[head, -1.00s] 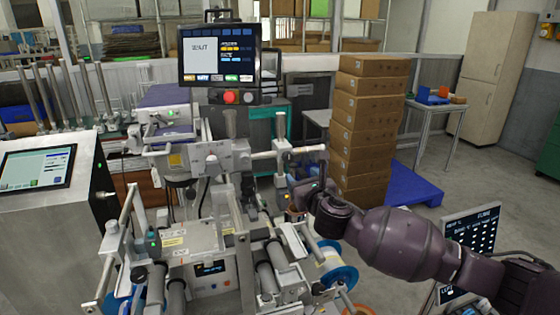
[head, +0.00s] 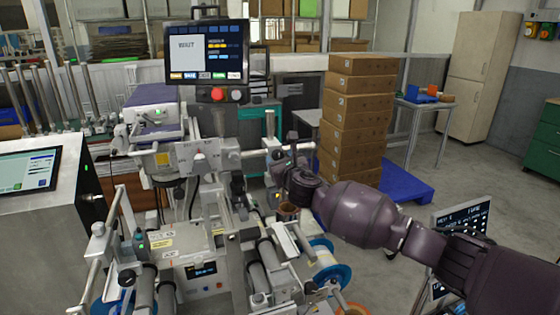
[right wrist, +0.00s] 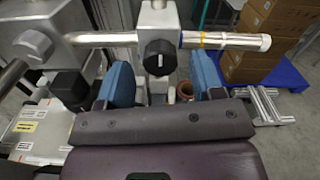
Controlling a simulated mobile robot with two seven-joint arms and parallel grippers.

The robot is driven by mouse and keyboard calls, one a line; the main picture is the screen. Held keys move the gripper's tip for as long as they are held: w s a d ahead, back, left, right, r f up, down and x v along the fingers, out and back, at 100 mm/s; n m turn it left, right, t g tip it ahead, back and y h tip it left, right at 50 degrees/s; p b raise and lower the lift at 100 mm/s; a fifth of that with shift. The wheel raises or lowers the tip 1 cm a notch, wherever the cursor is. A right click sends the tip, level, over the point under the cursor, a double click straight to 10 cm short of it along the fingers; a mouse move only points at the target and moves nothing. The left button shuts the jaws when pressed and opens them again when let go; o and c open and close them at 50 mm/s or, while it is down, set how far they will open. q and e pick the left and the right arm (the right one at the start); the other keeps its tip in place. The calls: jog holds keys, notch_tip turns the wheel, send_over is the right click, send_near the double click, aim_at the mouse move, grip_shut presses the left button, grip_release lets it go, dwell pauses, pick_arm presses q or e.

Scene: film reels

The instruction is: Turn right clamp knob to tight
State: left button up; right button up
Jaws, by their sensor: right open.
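The right clamp knob (right wrist: 160,57) is black with a pale pointer mark. It sits on the front of a grey clamp block (right wrist: 155,20) on a horizontal steel bar. My right gripper (right wrist: 163,80) is open, with blue-padded fingers to the left and right of the knob's line. The knob shows between and just beyond the fingertips, and I see no contact. In the head view my right gripper (head: 282,168) is at the bar's right end, in front of the clamp, and largely hides the knob. My left gripper is not in view.
The bar's free end (right wrist: 240,41) extends right of the clamp. Film reels (head: 325,262) sit below. A stack of cartons (head: 355,120) on a blue pallet stands behind my right arm.

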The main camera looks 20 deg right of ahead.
jog(key=shift+w, duration=0.4)
jog(key=c, duration=0.9)
